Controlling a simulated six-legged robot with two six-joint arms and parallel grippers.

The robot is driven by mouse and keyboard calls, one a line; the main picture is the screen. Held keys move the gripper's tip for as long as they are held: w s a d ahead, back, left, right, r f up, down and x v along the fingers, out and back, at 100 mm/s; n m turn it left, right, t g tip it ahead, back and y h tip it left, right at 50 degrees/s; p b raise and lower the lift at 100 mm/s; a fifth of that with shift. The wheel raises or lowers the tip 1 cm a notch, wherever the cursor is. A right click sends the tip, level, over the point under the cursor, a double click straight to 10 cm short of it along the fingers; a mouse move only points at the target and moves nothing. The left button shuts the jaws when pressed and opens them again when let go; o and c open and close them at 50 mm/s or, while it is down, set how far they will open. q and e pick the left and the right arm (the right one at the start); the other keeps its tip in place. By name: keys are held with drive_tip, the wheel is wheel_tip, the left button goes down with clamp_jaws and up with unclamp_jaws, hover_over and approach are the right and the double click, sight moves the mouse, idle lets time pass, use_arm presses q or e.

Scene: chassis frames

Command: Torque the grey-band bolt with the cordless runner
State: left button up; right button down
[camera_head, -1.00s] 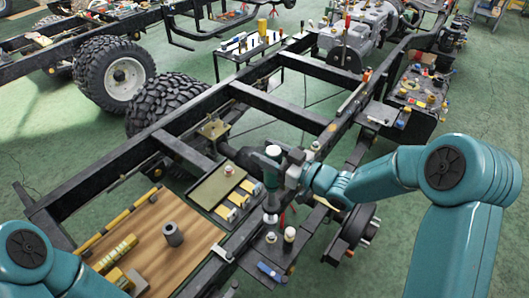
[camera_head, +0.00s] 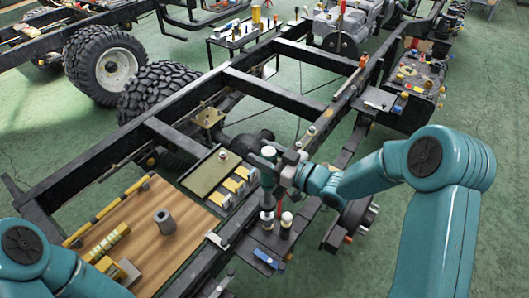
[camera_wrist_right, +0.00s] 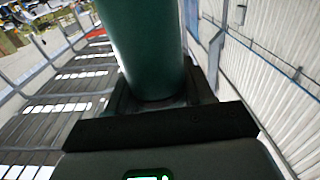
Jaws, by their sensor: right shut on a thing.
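My right gripper (camera_head: 280,172) is shut on the green cordless runner (camera_head: 267,178), which stands upright with its pale cap up. In the right wrist view the runner's green body (camera_wrist_right: 143,45) fills the middle, with a black part and a small lit green display below it. The runner's lower end is over the small dark plate (camera_head: 247,247) beside the frame rail, close to a white-topped fitting (camera_head: 286,219). I cannot tell whether it touches a bolt. No grey band can be made out. My left arm shows at the bottom left; its gripper is outside the view.
A wooden board (camera_head: 188,243) with a grey cylinder (camera_head: 165,221) and yellow parts lies left of the runner. A green tray (camera_head: 211,174) with yellow-and-white blocks is behind it. A blue-handled item (camera_head: 265,257) lies at the plate's front. Black chassis rails (camera_head: 100,160) surround the area.

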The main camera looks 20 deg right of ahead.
drive_tip(key=shift+d+r, duration=0.15)
idle(0.3)
drive_tip(key=shift+s, duration=0.1)
idle(0.5)
drive_tip(key=shift+b, duration=0.7)
drive_tip(key=shift+f+b, duration=1.2)
drive_tip(key=shift+b, duration=0.3)
idle(1.1)
drive_tip(key=shift+f+b, duration=0.7)
drive_tip(key=shift+b, duration=0.05)
idle(1.4)
drive_tip(key=shift+b, duration=0.5)
idle(0.9)
